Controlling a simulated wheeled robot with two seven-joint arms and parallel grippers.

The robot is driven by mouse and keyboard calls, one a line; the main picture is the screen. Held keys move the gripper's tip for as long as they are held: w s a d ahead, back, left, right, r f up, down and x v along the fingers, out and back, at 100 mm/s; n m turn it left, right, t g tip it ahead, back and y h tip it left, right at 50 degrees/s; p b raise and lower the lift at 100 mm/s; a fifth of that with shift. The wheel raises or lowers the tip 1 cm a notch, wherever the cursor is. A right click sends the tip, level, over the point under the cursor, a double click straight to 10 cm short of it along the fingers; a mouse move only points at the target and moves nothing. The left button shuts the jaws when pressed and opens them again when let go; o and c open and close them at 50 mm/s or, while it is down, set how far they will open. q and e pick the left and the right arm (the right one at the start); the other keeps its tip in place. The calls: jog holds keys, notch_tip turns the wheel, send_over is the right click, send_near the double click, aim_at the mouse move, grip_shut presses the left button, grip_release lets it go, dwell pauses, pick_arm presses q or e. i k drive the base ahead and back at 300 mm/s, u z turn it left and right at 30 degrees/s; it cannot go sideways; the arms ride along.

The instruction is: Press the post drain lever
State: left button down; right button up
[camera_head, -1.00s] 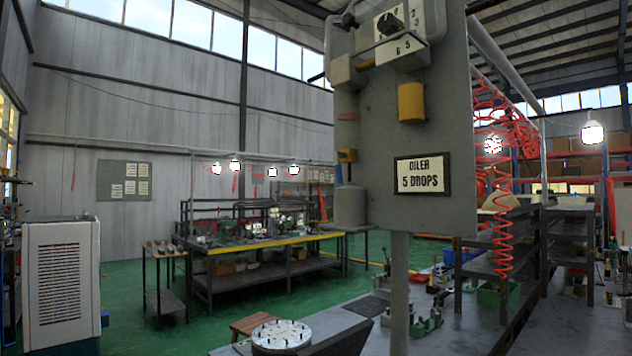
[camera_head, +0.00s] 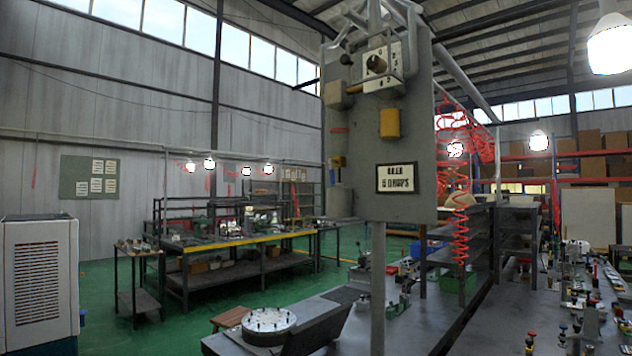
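A grey panel (camera_head: 410,130) stands on a post (camera_head: 378,280) a little right of the middle. At its top is a box with a black dial knob (camera_head: 376,64) and numbers. I cannot tell for sure which part is the drain lever. A framed sign (camera_head: 397,178) is on the panel's lower half; its text is blurred now. Neither gripper shows.
A grey bench (camera_head: 405,325) with a round plate (camera_head: 269,325) lies in front of and around the post. Small valves and fittings crowd its right side. Red coiled hoses (camera_head: 460,215) hang right of the panel.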

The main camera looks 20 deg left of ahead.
aim_at(330, 161)
jog(key=u, duration=0.55)
jog(key=i, duration=0.8)
jog(key=z, duration=0.15)
